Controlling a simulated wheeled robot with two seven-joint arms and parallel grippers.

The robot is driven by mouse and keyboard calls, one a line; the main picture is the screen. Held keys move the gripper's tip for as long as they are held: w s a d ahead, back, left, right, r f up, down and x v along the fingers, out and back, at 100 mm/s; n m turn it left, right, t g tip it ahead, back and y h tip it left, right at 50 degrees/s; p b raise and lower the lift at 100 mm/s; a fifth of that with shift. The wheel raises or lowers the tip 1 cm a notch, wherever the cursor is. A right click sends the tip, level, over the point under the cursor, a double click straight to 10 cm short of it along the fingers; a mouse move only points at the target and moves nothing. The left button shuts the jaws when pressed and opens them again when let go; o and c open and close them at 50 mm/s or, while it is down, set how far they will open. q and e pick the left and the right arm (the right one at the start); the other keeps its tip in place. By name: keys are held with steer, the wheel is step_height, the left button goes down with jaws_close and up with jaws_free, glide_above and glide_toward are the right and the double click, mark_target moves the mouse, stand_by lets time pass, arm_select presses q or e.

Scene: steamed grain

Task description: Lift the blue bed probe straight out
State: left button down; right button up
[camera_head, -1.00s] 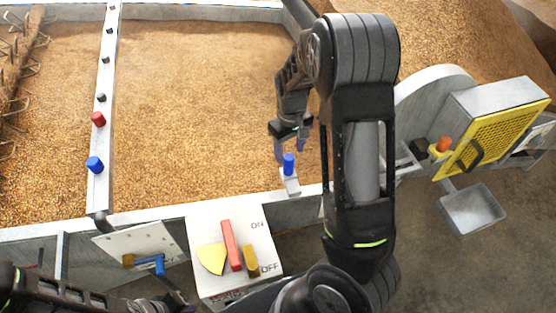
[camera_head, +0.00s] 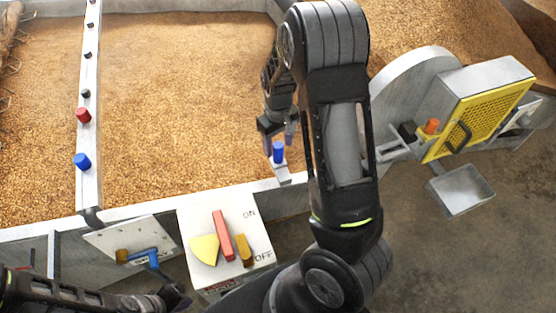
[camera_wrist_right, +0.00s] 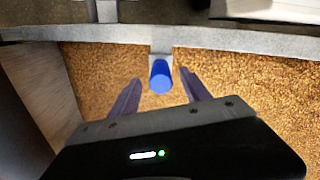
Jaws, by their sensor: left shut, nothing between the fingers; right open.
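The blue bed probe (camera_head: 278,152) stands upright in a pale holder (camera_head: 283,174) at the bed's near wall. In the right wrist view, its round blue top (camera_wrist_right: 160,77) shows between the fingers, with a gap on both sides. My right gripper (camera_head: 278,141) is open and points down at the probe; its two dark purple fingers also show in the wrist view (camera_wrist_right: 155,92). My left gripper (camera_head: 178,299) is shut and empty at the lower left, below the blue-handled lever.
Grain (camera_head: 180,90) fills the bed. A metal bar (camera_head: 91,120) with red, blue and black knobs crosses it. A white panel (camera_head: 190,225) with an ON/OFF switch stands in front. A yellow-grilled box (camera_head: 470,75) and a metal tray (camera_head: 462,195) are at right.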

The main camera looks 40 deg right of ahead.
mark_target(278, 154)
step_height(278, 154, down, 5)
steer(key=shift+r, duration=0.1)
stand_by(0.7)
jaws_close()
stand_by(0.5)
